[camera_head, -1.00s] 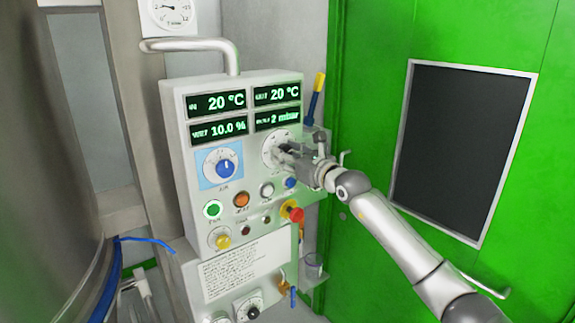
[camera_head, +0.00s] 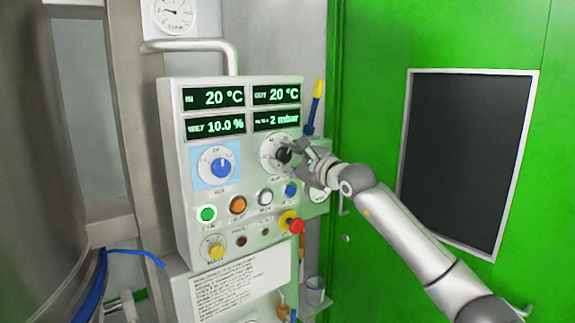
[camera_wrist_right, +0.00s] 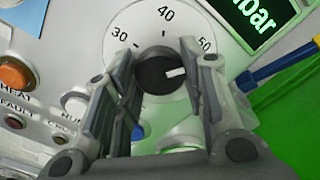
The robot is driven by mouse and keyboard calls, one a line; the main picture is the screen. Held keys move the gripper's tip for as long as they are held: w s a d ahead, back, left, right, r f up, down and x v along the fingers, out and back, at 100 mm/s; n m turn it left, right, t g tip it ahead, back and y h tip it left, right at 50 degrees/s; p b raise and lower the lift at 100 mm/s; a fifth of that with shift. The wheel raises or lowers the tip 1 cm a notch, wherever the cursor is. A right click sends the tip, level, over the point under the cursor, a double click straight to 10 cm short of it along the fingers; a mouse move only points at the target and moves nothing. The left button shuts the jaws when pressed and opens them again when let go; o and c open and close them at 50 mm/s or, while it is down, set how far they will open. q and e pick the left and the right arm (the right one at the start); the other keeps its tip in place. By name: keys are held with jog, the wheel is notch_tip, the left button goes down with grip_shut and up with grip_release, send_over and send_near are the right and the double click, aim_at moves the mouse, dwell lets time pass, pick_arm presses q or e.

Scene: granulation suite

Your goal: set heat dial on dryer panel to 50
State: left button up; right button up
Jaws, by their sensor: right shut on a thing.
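The heat dial (camera_head: 283,155) is a black knob on a white round scale at the upper right of the dryer panel (camera_head: 262,184). In the right wrist view the knob (camera_wrist_right: 153,76) lies between my fingers, with 30 at left, 40 at top and 50 at right. Its white pointer mark points right and slightly up, toward the 50 side; the exact reading is hard to tell. My right gripper (camera_head: 300,158) is at the dial from the right, shut on the knob, with one finger on either side (camera_wrist_right: 158,62). My left gripper is out of view.
The blue-knobbed air dial (camera_head: 220,168) is left of the heat dial. Several buttons and a red emergency stop (camera_head: 296,226) sit below. Displays (camera_head: 276,118) read 20 °C, 10.0 % and 2 mbar. A green door (camera_head: 370,50) stands right; a steel vessel (camera_head: 45,150) stands left.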

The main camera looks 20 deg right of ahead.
dwell(0.4)
jog(key=o, duration=1)
jog(key=shift+s, duration=0.1)
jog(key=v, duration=1.1)
jog(key=shift+s+d, duration=0.15)
jog(key=shift+s, duration=0.25)
